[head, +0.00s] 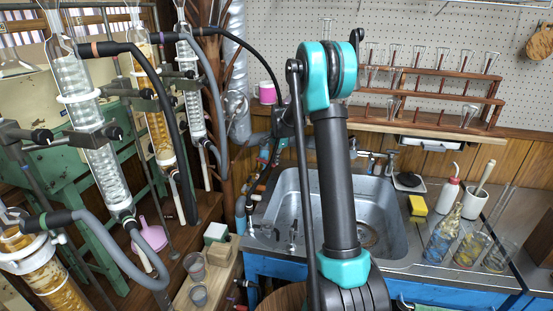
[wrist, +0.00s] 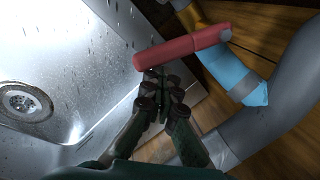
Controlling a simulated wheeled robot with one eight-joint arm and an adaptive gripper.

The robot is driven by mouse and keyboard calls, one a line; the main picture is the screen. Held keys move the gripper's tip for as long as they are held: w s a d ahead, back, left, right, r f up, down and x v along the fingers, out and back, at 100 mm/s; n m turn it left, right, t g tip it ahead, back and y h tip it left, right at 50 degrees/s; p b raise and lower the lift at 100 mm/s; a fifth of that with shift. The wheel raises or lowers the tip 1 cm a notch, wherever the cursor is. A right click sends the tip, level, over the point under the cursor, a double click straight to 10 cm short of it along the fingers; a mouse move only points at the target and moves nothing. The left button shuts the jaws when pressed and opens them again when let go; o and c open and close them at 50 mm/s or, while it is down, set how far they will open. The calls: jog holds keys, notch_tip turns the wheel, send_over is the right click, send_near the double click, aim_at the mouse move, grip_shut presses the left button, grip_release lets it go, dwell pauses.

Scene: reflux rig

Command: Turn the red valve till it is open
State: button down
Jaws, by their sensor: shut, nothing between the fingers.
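The red valve handle (wrist: 181,47) shows in the wrist view as a long bar, slanting slightly up to the right. Its right end meets a light blue pipe piece (wrist: 228,70), and its left end reaches over the edge of the metal sink. My gripper (wrist: 161,85) is shut and empty, with its dark fingertips just below the left half of the handle in the picture. I cannot tell whether they touch it. In the head view my arm largely hides the gripper, and I cannot make out the handle clearly there.
Thick grey pipe (wrist: 285,105) curves beside the valve at the right in the wrist view. The sink (wrist: 75,60) with its drain (wrist: 25,102) lies to the left. In the head view, glass condensers (head: 90,130) with hoses stand left, and bottles (head: 442,235) stand right of the sink.

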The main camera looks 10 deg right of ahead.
jog(key=shift+s+a, duration=0.8)
jog(key=shift+s, duration=0.2)
jog(key=a, duration=0.2)
jog(key=s+a, duration=0.1)
jog(key=a, duration=0.1)
jog(key=s+a, duration=0.1)
jog(key=a, duration=0.1)
jog(key=shift+s, duration=0.15)
jog(key=shift+d+r, duration=0.2)
jog(key=shift+r, duration=0.55)
jog(key=shift+d+r, duration=0.15)
jog(key=shift+r, duration=0.6)
jog(key=shift+d+r, duration=0.2)
jog(key=shift+r, duration=0.55)
